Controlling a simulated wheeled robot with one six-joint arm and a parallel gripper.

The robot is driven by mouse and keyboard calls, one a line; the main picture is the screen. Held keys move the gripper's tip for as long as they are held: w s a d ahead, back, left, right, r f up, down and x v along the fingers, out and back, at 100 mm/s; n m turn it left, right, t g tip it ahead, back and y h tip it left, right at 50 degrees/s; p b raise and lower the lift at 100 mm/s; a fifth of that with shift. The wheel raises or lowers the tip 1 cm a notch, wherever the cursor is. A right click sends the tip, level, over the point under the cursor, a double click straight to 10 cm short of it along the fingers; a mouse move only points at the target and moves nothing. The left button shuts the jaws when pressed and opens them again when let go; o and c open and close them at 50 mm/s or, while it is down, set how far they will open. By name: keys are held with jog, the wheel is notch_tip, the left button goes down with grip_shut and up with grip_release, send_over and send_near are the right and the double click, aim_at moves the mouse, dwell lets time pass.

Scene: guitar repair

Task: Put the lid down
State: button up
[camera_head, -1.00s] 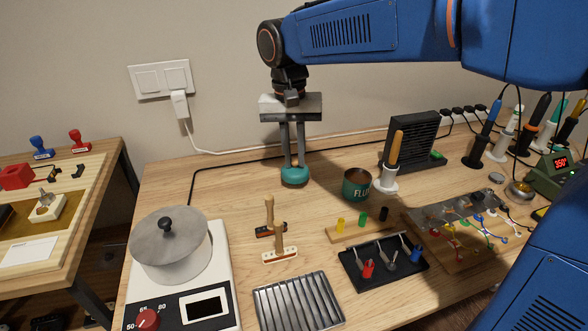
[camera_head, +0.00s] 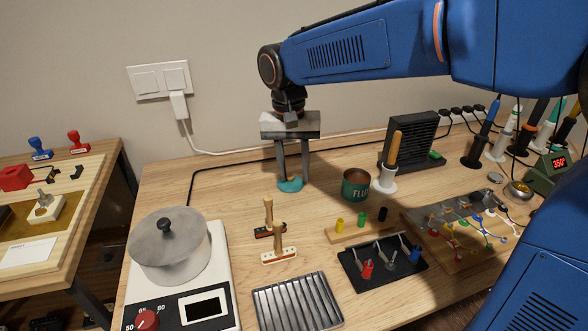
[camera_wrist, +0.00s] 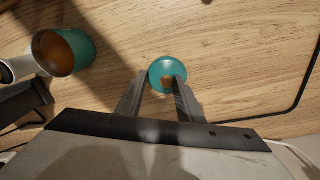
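The teal lid (camera_head: 289,186) lies on the wooden table toward the wall, left of the open flux tin (camera_head: 356,187). The wrist view shows the lid (camera_wrist: 164,67) as a round teal disc with a small brown middle. My gripper (camera_head: 295,179) is right above the lid with its fingers spread apart. In the wrist view one finger of my gripper (camera_wrist: 159,77) overlaps the lid's lower right part, and the other is just beside its left edge. The teal tin (camera_wrist: 82,50) is uncovered and brown inside.
A white holder with a wooden-handled tool (camera_head: 384,180) stands against the tin's right side. A black fan box (camera_head: 411,140) is behind it. A cable runs along the wall. Wooden-handled stamps (camera_head: 279,245) and a hotplate with a covered pot (camera_head: 169,250) are nearer. Bare table lies left of the lid.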

aim_at(291, 175)
notch_tip(291, 175, up, 12)
jog(key=shift+a, duration=0.4)
jog(key=shift+r, duration=0.1)
dwell(0.4)
